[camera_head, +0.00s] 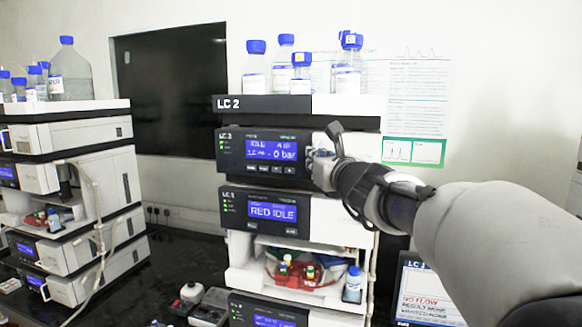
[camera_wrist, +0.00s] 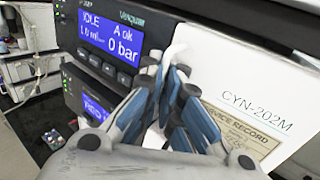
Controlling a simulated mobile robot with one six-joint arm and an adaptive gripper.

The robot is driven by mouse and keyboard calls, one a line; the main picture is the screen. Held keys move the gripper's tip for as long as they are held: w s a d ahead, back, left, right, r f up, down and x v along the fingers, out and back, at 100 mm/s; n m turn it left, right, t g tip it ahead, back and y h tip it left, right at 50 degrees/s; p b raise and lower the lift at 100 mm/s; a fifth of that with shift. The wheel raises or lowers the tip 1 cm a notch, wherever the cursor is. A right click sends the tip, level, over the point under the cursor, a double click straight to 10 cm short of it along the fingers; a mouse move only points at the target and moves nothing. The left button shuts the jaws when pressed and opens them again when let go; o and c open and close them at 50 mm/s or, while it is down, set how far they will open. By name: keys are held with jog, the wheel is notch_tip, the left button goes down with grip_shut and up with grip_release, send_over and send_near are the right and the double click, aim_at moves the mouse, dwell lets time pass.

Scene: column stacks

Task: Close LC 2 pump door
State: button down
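The LC 2 pump (camera_head: 262,152) is the upper module of the middle stack, with a blue display reading IDLE and 0 bar. Its display also shows in the wrist view (camera_wrist: 110,38). The white pump door (camera_wrist: 235,75), marked CYN-202M, is right of the display. It looks nearly in line with the front, but I cannot tell whether a gap remains. A white door handle (camera_wrist: 178,50) stands at its left edge. My gripper (camera_wrist: 167,78) is at this handle, its fingers close together around it and hiding its middle. In the head view my gripper (camera_head: 322,165) covers part of the door.
Blue-capped bottles (camera_head: 302,75) stand on the LC 2 stack. Below the pump is a module reading RED IDLE (camera_head: 270,210), then an open bay with a red tray (camera_head: 290,275). Another stack (camera_head: 75,140) stands left. A screen (camera_head: 425,290) is at lower right.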

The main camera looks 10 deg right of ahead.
dwell(0.4)
jog(key=c, duration=2.1)
grip_release()
jog(key=shift+o, duration=0.2)
jog(key=s+d, duration=0.2)
jog(key=s, duration=1)
